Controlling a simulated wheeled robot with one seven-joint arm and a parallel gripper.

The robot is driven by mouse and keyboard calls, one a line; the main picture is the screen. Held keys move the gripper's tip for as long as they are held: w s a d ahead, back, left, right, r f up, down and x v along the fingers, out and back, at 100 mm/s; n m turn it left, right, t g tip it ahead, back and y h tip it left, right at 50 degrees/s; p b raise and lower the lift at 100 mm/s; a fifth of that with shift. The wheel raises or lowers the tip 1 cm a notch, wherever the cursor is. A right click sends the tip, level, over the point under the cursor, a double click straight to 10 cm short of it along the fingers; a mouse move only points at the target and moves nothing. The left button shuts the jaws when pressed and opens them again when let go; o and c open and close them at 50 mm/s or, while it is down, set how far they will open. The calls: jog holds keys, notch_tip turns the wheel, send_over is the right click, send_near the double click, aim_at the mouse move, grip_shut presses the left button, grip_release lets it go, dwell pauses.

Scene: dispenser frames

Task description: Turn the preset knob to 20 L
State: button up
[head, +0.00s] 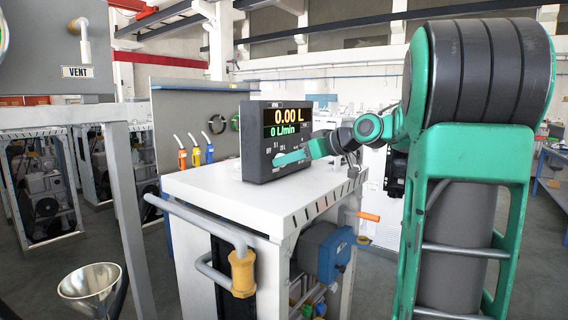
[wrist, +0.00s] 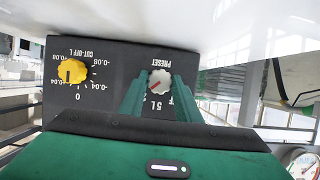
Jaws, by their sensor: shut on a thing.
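The preset knob (wrist: 160,82), pale grey with a red pointer mark, sits on the dark face of the dispenser control box (wrist: 112,70). In the wrist view the mark slants to the lower left, and a "5 L" label shows below the knob; the other labels are mostly covered by my gripper. My gripper (wrist: 159,92) has its two green fingers on either side of the knob, shut on it. In the head view the control box (head: 253,165) stands on a white cabinet, its display reading 0.00 L and 0 L/min.
A yellow cut-off knob (wrist: 73,71) sits beside the preset knob. The white cabinet top (head: 215,187) is otherwise mostly clear. A metal funnel (head: 90,283) and a post (head: 125,210) stand at the left.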

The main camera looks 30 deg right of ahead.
jog(key=o, duration=1.1)
jog(key=shift+c, duration=0.2)
jog(key=v, duration=1)
jog(key=shift+s+d, duration=0.15)
jog(key=shift+s, duration=0.1)
